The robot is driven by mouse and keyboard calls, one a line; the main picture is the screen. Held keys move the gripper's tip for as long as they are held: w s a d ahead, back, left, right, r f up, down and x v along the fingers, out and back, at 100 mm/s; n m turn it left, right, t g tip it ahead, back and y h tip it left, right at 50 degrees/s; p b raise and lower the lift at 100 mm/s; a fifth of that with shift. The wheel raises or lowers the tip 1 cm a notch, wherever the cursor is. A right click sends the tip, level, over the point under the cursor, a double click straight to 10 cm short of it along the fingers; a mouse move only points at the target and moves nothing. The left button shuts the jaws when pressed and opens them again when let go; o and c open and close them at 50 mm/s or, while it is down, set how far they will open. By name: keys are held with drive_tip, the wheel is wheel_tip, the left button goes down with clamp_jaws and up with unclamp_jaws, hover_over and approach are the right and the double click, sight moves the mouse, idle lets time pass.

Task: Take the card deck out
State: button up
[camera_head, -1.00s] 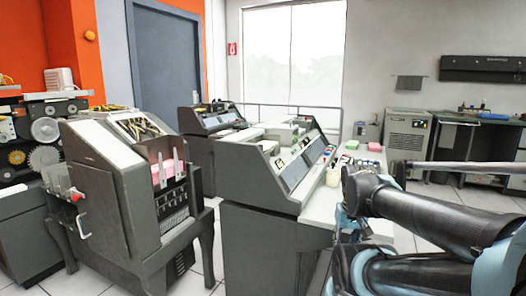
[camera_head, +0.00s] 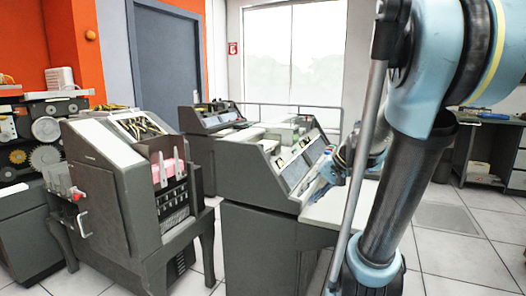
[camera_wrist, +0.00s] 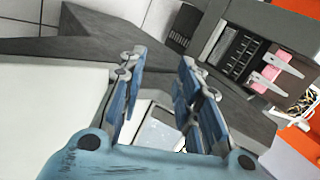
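A pink card deck (camera_head: 168,170) stands in the slot of the grey card machine (camera_head: 112,205) at the left in the head view. Pink card edges (camera_wrist: 284,57) also show in the machine at the upper right of the wrist view. My gripper (camera_wrist: 160,58) is open, with a clear gap between its blue fingers and nothing held. In the head view its blue fingers (camera_head: 328,170) show small beside the middle console, well to the right of the deck and apart from it. Part of the deck is hidden by the machine's upright holders.
A dark console (camera_head: 210,125) stands behind. Tiled floor (camera_head: 462,250) is free at the right.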

drive_tip(key=w+a+r+y, duration=0.1)
drive_tip(key=w+r+y, duration=0.45)
drive_tip(key=w, duration=0.75)
drive_tip(key=t+y, duration=0.1)
drive_tip(key=y, duration=0.4)
approach(271, 149)
drive_tip(key=a, duration=0.3)
drive_tip(key=w+a, duration=0.1)
drive_tip(key=a, duration=0.4)
drive_tip(key=shift+w+a, duration=0.3)
drive_tip(key=shift+w, duration=0.05)
clamp_jaws()
